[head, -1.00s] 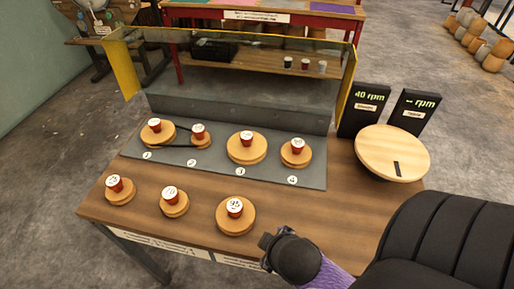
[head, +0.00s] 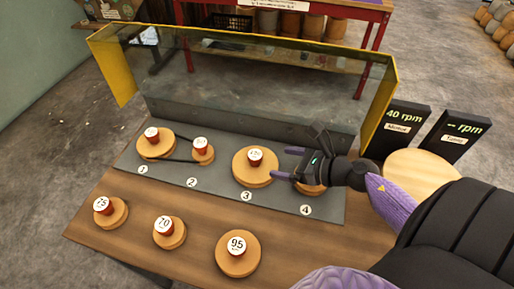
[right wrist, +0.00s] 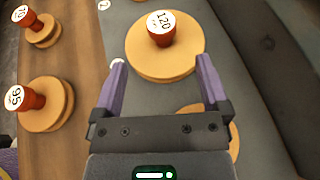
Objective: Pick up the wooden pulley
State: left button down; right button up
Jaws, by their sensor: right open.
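Several round wooden pulleys with red knobs and white number labels are in view. The pulley at position 3 (head: 252,176) sits on the grey plate; in the right wrist view it reads 120 (right wrist: 165,62). My right gripper (head: 281,163) is open and empty, just right of this pulley in the head view. In the right wrist view its fingers (right wrist: 160,62) point toward the 120 pulley, with no grip on it. The pulley at position 4 (head: 310,190) is partly hidden under my right gripper. My left gripper is not in view.
Pulleys marked 75 (head: 110,219), 70 (head: 172,240) and 95 (head: 237,263) stand along the wooden table's front. Two belted pulleys sit at positions 1 and 2. A yellow-ended clear guard (head: 240,75) stands behind. Black rpm displays (head: 400,125) and a round wooden disc (head: 420,168) are at right.

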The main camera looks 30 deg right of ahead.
aim_at(250, 155)
jog(key=b+x, duration=0.2)
jog(key=x, duration=0.8)
jog(key=shift+w+a, duration=0.2)
jog(key=shift+w, duration=0.15)
jog(key=shift+c, duration=1.7)
grip_shut()
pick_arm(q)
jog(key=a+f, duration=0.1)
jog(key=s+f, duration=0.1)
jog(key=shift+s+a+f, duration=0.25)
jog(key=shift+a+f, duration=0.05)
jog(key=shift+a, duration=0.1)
